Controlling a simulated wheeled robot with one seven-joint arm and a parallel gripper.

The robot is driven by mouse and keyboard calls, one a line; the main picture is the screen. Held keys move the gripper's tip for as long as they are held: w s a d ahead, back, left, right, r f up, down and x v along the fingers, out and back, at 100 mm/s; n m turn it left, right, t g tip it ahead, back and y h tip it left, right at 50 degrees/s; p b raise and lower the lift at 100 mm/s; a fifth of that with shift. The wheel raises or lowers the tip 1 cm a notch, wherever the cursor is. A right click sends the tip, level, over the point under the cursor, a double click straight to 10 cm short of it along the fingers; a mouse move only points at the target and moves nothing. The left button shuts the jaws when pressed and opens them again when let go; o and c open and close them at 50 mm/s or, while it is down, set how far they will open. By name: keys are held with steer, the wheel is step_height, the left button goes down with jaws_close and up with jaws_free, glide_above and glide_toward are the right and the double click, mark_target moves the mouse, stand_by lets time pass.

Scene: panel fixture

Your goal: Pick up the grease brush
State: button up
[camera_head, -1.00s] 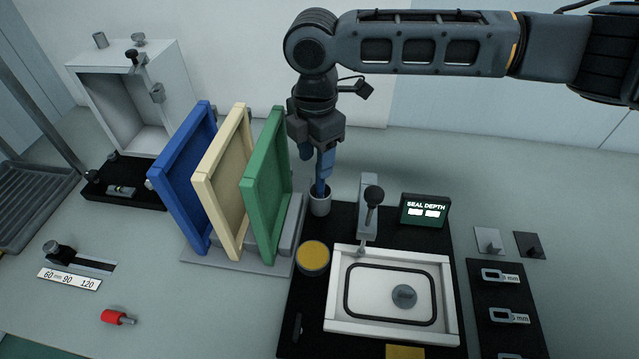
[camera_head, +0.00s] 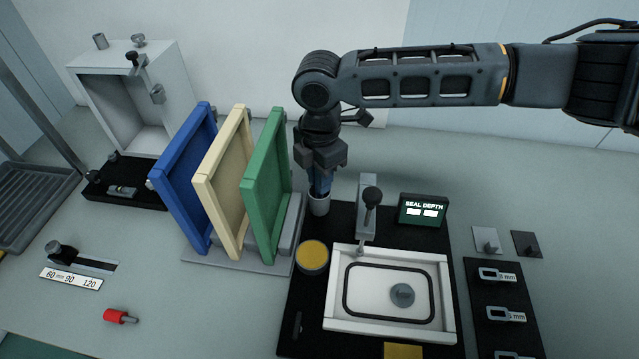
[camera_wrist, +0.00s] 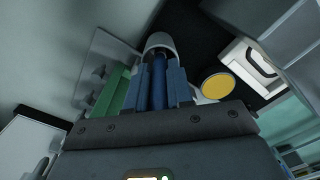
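The grease brush shows as a dark blue upright handle (camera_wrist: 158,82) in the wrist view. It stands in a small light grey cup (camera_head: 319,205), just right of the green panel; its lower end is hidden inside the cup. My gripper (camera_head: 319,188) is directly above the cup and points down. In the wrist view its two lighter blue fingers (camera_wrist: 159,90) stand on either side of the handle, apart from each other. They look open around it, with little room on each side. Whether they touch the handle is hard to see.
Blue, cream and green panels (camera_head: 265,185) stand in a rack close left of my gripper. A lever clamp (camera_head: 368,210) and a SEAL DEPTH display (camera_head: 423,211) are to the right. A yellow-topped tin (camera_head: 312,256) and a white framed tray (camera_head: 448,300) lie in front.

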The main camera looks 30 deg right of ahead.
jaws_close()
steer(key=shift+r, duration=0.15)
